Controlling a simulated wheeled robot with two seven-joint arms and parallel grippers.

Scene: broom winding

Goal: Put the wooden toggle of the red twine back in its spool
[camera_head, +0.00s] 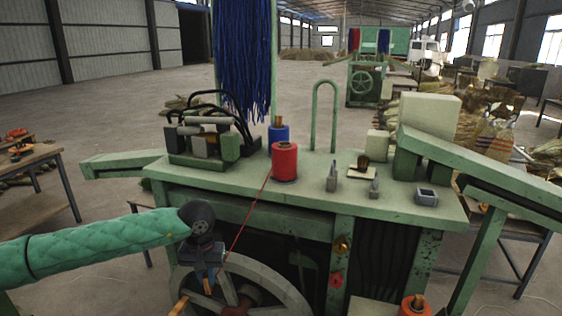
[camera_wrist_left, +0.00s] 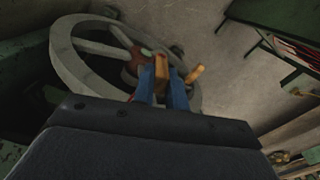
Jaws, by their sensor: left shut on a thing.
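The left gripper is shut on the wooden toggle (camera_head: 207,287), in front of the large wheel and below the tabletop, well away from the spool. In the left wrist view the toggle (camera_wrist_left: 162,70) sits between the blue fingertips (camera_wrist_left: 165,88). My right gripper is not in view.
The spoked wheel (camera_head: 278,278) is close beside my left gripper; a wooden handle (camera_wrist_left: 194,75) shows near it. A blue spool (camera_head: 278,133) stands behind the red one. A green hoop (camera_head: 315,115) and small metal parts (camera_head: 332,178) are to the right. Another red spool (camera_head: 415,309) is low right.

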